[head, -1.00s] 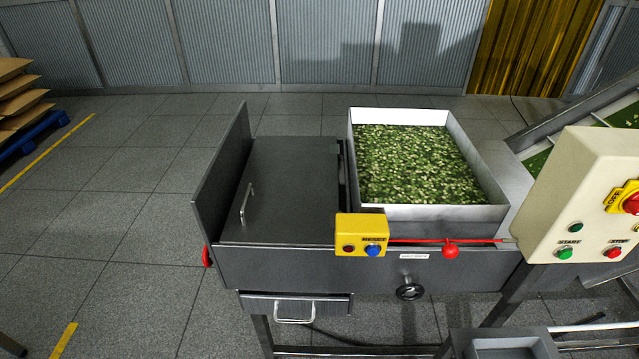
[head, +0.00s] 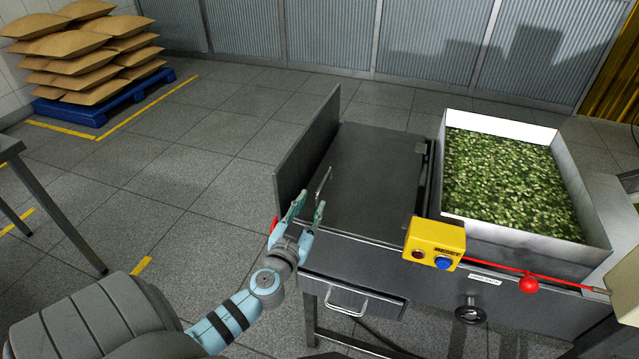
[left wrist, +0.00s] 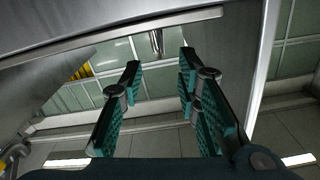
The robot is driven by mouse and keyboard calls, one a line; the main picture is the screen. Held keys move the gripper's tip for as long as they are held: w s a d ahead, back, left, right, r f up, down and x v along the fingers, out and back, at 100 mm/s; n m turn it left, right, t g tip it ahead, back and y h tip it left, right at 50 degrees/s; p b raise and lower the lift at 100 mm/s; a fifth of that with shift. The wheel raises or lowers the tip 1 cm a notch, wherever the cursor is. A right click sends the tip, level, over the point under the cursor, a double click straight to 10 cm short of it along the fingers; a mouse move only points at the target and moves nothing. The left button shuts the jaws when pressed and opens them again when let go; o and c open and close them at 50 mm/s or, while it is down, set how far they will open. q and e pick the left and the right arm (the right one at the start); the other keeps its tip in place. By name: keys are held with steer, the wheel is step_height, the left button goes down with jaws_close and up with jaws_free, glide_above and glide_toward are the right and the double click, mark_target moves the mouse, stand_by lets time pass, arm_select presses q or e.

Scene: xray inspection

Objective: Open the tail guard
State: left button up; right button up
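The tail guard (head: 370,175) is the flat dark-grey cover at the left end of the machine, lying level and closed. Its thin bar handle (head: 322,187) stands near the cover's left side. My left gripper (head: 309,207) is at the front edge of the cover, close to the near end of the handle. In the left wrist view its two teal-padded fingers (left wrist: 160,85) are apart with nothing between them. My right gripper is out of view.
An upright grey panel (head: 308,150) borders the cover on the left. A yellow reset box (head: 434,243) and a red cord with a ball (head: 528,285) are at the front. A bin of green pieces (head: 510,185) stands right. A drawer (head: 352,296) is below.

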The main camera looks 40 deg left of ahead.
mark_target(317, 193)
arm_select(q)
steer(key=x, duration=0.7)
steer(key=shift+w+a, duration=0.1)
steer(key=shift+w, duration=0.25)
jaws_close()
